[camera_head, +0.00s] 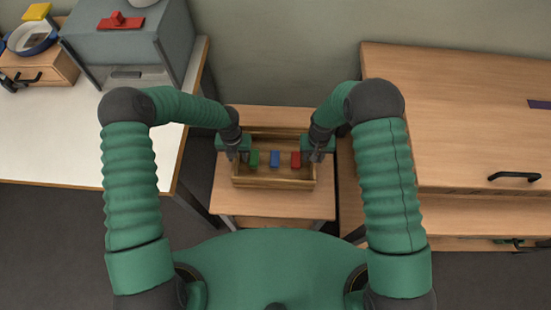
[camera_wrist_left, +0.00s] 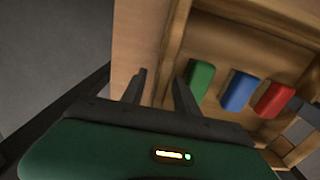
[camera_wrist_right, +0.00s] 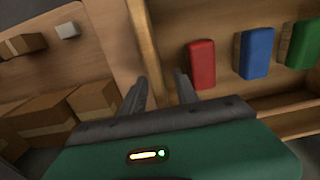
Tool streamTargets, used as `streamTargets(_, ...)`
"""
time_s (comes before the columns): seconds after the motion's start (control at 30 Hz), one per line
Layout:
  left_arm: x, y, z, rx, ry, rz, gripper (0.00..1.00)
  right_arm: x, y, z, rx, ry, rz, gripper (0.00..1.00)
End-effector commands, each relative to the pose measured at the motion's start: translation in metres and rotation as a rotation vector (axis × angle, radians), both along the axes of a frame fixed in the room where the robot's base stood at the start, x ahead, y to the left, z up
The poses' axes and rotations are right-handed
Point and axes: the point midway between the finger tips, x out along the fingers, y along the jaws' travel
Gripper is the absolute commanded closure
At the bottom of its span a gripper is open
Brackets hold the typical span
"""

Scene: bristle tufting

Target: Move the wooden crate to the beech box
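The wooden crate (camera_head: 273,182) is a shallow open tray on a small wooden table between larger furniture. It holds a green block (camera_head: 254,159), a blue block (camera_head: 275,158) and a red block (camera_head: 296,159). My left gripper (camera_head: 238,155) is at the crate's left end; in the left wrist view its parted fingers (camera_wrist_left: 160,92) stand either side of the end wall. My right gripper (camera_head: 316,155) is at the right end, its parted fingers (camera_wrist_right: 161,90) likewise around that wall. I cannot tell for certain which wooden piece is the beech box; a large handled one (camera_head: 455,110) stands at right.
A white-topped table (camera_head: 90,150) at left carries a grey cabinet (camera_head: 135,50), a small wooden drawer box (camera_head: 38,72) and a blue-rimmed bowl (camera_head: 32,38). Cardboard boxes (camera_wrist_right: 70,105) show at left in the right wrist view. Grey floor is bare at lower left.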

Motion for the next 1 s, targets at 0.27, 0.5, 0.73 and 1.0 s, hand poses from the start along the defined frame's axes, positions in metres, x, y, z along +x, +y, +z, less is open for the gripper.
streamTargets(0.27,0.0002,0.0002,0.0000,0.000,0.000,0.000,0.74,0.0002,0.0002,0.0002,0.000,0.000,0.000,0.74)
streamTargets(0.5,0.0001,0.0001,0.0002,0.000,0.001,0.000,1.00,0.0002,0.0001,0.0003,0.000,0.000,0.000,1.00)
streamTargets(0.73,0.0002,-0.0001,0.0005,0.000,0.000,0.000,1.00,0.0001,0.0000,0.0003,0.000,0.000,0.000,1.00)
streamTargets(1.0,0.0002,-0.0001,0.0007,0.000,0.000,0.000,1.00,0.0000,0.0000,0.0003,0.000,0.000,0.000,1.00)
